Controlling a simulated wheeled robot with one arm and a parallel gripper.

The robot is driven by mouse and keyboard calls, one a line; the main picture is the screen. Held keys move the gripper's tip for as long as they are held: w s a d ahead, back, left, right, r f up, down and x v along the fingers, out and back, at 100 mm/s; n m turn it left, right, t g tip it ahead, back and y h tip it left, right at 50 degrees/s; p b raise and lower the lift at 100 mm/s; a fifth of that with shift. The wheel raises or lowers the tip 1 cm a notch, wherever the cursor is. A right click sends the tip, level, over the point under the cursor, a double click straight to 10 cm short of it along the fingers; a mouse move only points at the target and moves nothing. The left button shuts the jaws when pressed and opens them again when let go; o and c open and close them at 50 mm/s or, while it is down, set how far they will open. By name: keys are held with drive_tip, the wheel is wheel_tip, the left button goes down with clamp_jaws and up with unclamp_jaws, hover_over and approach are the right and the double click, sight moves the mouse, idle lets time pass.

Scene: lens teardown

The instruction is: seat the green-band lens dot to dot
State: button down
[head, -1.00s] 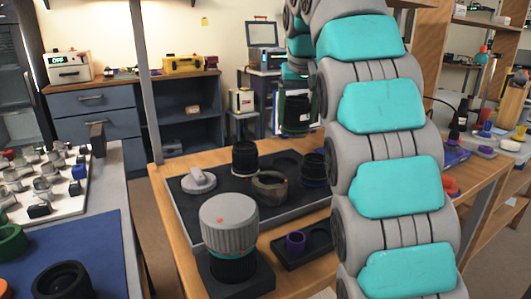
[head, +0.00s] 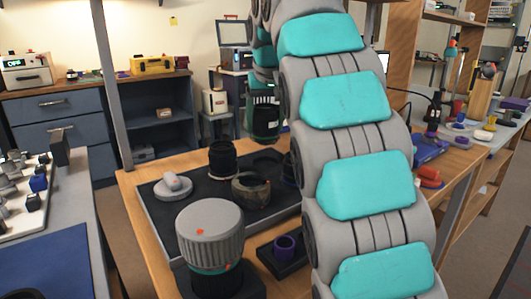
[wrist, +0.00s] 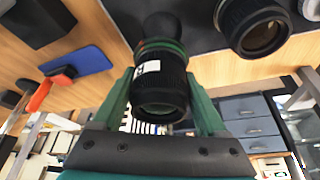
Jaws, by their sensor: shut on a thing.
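My gripper (head: 264,98) is shut on a black lens (head: 265,124), held above the far right part of the black tray (head: 150,212). In the wrist view, the gripper's green fingers (wrist: 160,80) clasp the sides of this lens (wrist: 160,98). A grey ribbed cylinder (head: 209,228) with an orange dot on top and a teal band stands upright on a black base (head: 215,285), in front of the tray.
A small black tray holds a purple ring (head: 284,246). A yellow case (head: 152,65) sits on the back cabinet.

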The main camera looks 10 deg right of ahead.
drive_tip(key=shift+f, duration=3)
drive_tip(key=shift+f, duration=0.1)
drive_tip(key=shift+f, duration=0.15)
unclamp_jaws()
drive_tip(key=shift+d, duration=0.1)
